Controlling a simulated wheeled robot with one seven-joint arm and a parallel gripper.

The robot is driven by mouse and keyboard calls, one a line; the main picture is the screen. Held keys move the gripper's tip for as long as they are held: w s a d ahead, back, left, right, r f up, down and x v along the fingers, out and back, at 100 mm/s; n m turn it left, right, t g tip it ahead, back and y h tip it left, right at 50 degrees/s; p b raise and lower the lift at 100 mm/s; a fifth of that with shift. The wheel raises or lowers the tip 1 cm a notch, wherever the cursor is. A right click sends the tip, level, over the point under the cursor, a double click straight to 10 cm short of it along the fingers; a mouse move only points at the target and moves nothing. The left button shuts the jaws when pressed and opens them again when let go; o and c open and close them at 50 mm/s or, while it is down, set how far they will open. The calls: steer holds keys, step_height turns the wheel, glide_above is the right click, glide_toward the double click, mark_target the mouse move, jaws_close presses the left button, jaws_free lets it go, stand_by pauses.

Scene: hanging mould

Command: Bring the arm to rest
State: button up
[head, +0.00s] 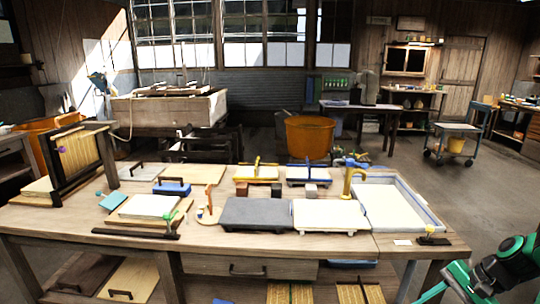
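Parts of my arm, green and black, show at the lower right corner, beside the right end of the workbench (300,247). They are cut off by the picture edge. I can make out no gripper fingers, and nothing held shows. The arm parts in view are in front of the bench's right end and clear of the items on its top.
An orange tub (309,137) stands behind. Open floor lies at the right.

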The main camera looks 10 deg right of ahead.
steer(key=s+a+r+n+g+h, duration=0.1)
steer(key=s+a+r+n+h, duration=0.1)
steer(key=s+r+n, duration=0.2)
steer(key=s+a+r+n+g+h, duration=0.1)
steer(key=s+a+r+n+h, duration=0.1)
steer(key=s+r, duration=0.6)
step_height(320, 180, up, 4)
steer(key=shift+s+a+r+n+g+h, duration=0.25)
steer(key=shift+s+n+g+h, duration=0.2)
steer(key=shift+n, duration=0.55)
steer(key=shift+w, duration=0.1)
steer(key=shift+w+d+f, duration=0.1)
steer(key=shift+w+f, duration=0.15)
steer(key=shift+w, duration=0.35)
